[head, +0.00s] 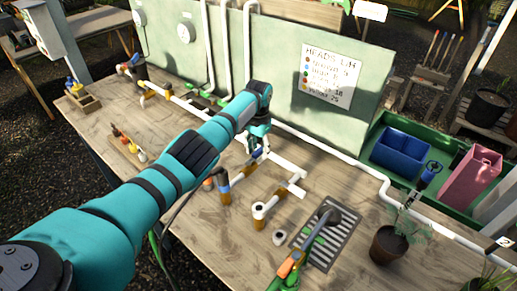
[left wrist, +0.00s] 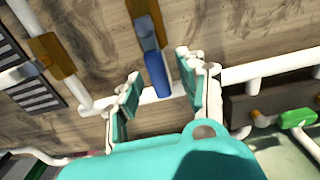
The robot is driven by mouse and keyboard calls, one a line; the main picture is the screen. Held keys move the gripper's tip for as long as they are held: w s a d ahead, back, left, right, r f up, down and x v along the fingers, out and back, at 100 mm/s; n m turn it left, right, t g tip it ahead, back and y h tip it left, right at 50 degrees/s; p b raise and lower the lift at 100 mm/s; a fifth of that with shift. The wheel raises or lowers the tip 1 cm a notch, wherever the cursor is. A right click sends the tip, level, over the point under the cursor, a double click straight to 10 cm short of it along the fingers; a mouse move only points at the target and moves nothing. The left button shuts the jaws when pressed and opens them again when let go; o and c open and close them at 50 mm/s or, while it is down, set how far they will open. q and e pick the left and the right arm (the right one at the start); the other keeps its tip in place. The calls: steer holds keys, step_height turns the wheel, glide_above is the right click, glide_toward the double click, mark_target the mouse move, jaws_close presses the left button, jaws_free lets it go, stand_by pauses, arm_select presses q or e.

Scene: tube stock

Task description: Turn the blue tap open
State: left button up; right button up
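The blue tap has a blue lever (left wrist: 157,75) on a brass-coloured fitting (left wrist: 145,12), seen in the left wrist view. The lever points toward my gripper and overlaps a white pipe in that view. My left gripper (left wrist: 165,98) is open, with one finger on each side of the lever's end; gaps show on both sides. In the head view my left gripper (head: 258,143) points down over the pipework, and a small part of the blue lever (head: 257,154) shows under it. The gripper hides most of the tap there. My right gripper is not in view.
White pipes with brass fittings (head: 258,213) run over the wooden bench (head: 190,235). A drain grate (head: 331,240) and a potted plant (head: 388,245) are at the right. A green panel with a sign (head: 331,77) stands behind. A green tap (left wrist: 297,118) is near the gripper.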

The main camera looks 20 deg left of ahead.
mark_target(258, 150)
arm_select(q)
step_height(258, 150, up, 12)
stand_by(0.6)
steer(key=shift+f, duration=0.1)
